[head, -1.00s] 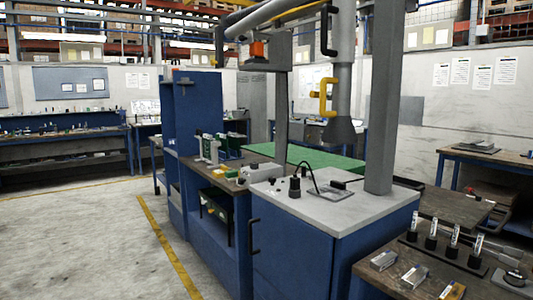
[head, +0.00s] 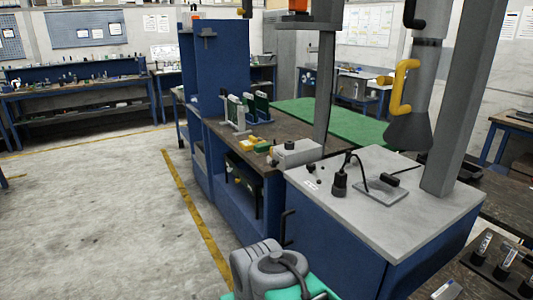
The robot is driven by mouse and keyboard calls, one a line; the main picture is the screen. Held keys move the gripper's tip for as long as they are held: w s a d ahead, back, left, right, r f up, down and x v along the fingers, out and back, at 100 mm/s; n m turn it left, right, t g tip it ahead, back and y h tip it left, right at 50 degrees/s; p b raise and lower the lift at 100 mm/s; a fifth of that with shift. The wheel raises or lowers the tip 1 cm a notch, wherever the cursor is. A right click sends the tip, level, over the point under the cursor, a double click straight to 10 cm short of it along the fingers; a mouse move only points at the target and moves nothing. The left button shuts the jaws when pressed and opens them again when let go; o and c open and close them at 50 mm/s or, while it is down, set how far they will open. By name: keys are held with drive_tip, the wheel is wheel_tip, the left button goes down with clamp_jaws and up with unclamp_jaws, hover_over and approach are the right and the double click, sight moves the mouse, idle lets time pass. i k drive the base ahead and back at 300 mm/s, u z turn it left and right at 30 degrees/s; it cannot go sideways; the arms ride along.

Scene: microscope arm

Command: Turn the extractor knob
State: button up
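The extractor is a grey vertical pipe (head: 428,70) ending in a dark cone-shaped hood (head: 408,132) above the grey-topped cabinet. A yellow bent handle (head: 403,88) sticks out from the left side of the pipe, above the hood. It is the part that looks most like the knob. Grey and teal links of my arm show at the bottom centre, well below and left of the extractor. My gripper is not in view.
The blue cabinet's grey top (head: 440,205) carries a black microscope-like stand (head: 340,182) with a cable. A grey post (head: 463,100) rises right of the extractor. The floor at left is open.

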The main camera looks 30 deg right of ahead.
sight(311, 167)
drive_tip(key=z, duration=0.1)
drive_tip(key=i, duration=1.35)
drive_tip(key=z, duration=0.45)
